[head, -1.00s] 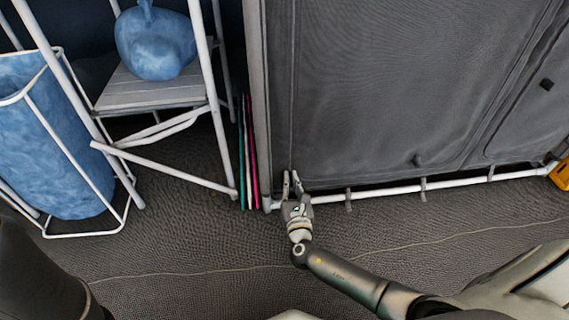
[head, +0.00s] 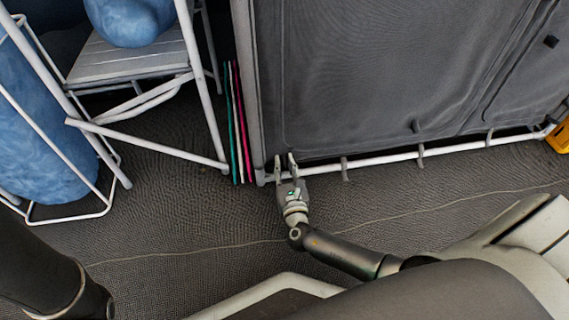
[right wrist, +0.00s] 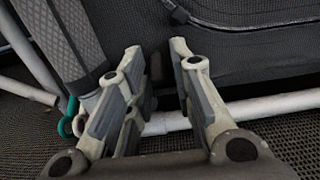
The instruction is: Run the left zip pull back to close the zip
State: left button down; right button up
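The grey fabric cabinet front (head: 370,70) fills the upper right of the head view, with seams along its edges. My right gripper (head: 285,160) is at the front's lower left corner, fingers pointing up and apart. In the right wrist view the gripper (right wrist: 155,52) is open with a clear gap. A dark tab (right wrist: 178,14) shows beyond the right finger. My left gripper is out of view.
A white tube (head: 385,158) runs below the cabinet front. Thin coloured panels (head: 238,125) stand left of its corner. An orange item (head: 559,137) is at the right edge. The floor in front looks open.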

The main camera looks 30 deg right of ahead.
jog(key=shift+o, duration=0.3)
jog(key=shift+w+r, duration=0.1)
jog(key=shift+r, duration=0.25)
jog(key=shift+r, duration=4.8)
